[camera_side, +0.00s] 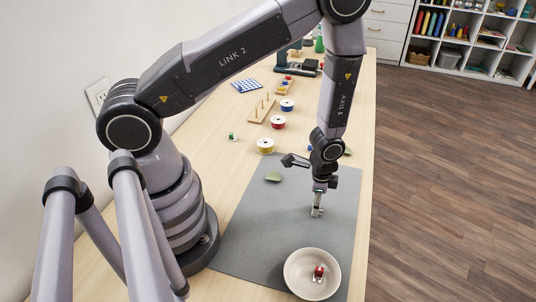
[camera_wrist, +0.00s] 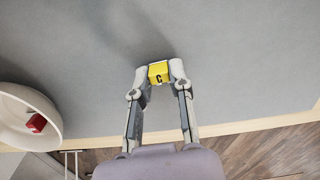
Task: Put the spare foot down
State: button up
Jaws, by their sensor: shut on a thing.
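My gripper (camera_side: 317,210) points down over the front part of the grey mat (camera_side: 245,225). In the wrist view my gripper (camera_wrist: 159,74) is shut on a small yellow foot (camera_wrist: 158,72) with a dark mark on its face. In the side view the held foot is too small to make out. The fingertips are low over the mat; I cannot tell whether the foot touches it. A cream bowl (camera_side: 290,276) stands at the mat's front end with a red foot (camera_side: 318,273) inside. In the wrist view the bowl (camera_wrist: 52,120) is at the left, with the red foot (camera_wrist: 37,123) in it.
An olive-green piece (camera_side: 273,176) lies on the mat to the left. Yellow (camera_side: 265,146), red (camera_side: 278,122) and blue (camera_side: 287,105) spools stand farther back near a pegged wooden rack (camera_side: 261,109). The mat around my gripper is clear. The table's edge runs along the right.

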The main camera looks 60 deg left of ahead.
jog(key=shift+m, duration=0.3)
jog(key=r, duration=0.9)
jog(key=shift+d+r, duration=0.15)
jog(key=shift+d, duration=0.15)
jog(key=s+d+m, duration=0.4)
jog(key=d+m, duration=0.5)
jog(key=m, duration=0.9)
send_over(319, 280)
notch_tip(319, 280, down, 3)
jog(key=shift+f, duration=2.35)
jog(key=shift+f, duration=0.4)
jog(key=o, duration=0.5)
jog(key=shift+c, duration=0.2)
